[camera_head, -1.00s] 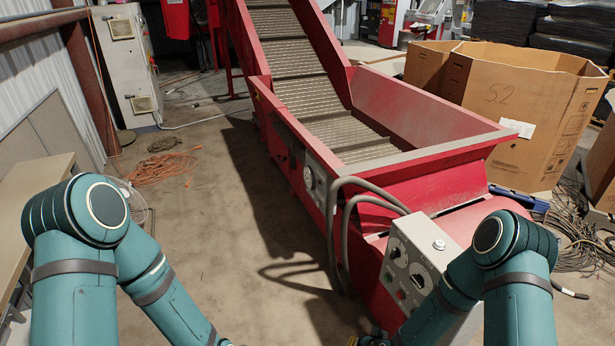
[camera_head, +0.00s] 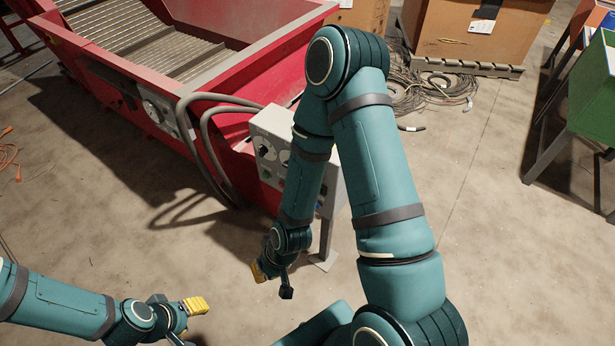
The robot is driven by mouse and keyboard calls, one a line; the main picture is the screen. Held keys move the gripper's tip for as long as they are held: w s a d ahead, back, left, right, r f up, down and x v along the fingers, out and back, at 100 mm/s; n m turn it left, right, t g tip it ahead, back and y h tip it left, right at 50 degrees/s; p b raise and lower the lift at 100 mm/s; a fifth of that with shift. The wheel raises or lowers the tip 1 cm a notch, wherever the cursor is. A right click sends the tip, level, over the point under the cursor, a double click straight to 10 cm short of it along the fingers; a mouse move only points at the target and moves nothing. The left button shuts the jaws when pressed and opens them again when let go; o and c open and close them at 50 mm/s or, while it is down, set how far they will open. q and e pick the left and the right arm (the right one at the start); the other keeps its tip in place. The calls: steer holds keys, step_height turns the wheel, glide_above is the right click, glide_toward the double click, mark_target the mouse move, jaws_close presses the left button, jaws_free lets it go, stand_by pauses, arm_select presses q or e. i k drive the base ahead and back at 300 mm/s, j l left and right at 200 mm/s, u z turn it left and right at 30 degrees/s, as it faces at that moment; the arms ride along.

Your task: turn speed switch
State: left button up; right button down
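The grey control box (camera_head: 272,122) stands beside the red conveyor hopper, left of my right forearm. Its face carries a dark round switch (camera_head: 264,148) and a second dial (camera_head: 284,157), partly beside my arm. Labels are too small to read, so I cannot tell which is the speed switch. My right gripper (camera_head: 272,283) hangs below and in front of the box, its fingers apart and empty, not touching the box. My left gripper (camera_head: 189,323) is low at the left, its fingers apart and empty, well away from the box. My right arm hides the box's right part.
The red conveyor hopper (camera_head: 262,55) fills the upper left, with grey hoses (camera_head: 205,135) looping beside the box. Coiled cables (camera_head: 435,90) lie on the floor by a cardboard box (camera_head: 450,35). A green bin (camera_head: 597,92) stands at right. The floor between is clear.

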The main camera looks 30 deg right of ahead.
mark_target(263, 149)
steer(key=i+l+z, duration=0.1)
steer(key=i+z, duration=0.5)
steer(key=z, duration=0.15)
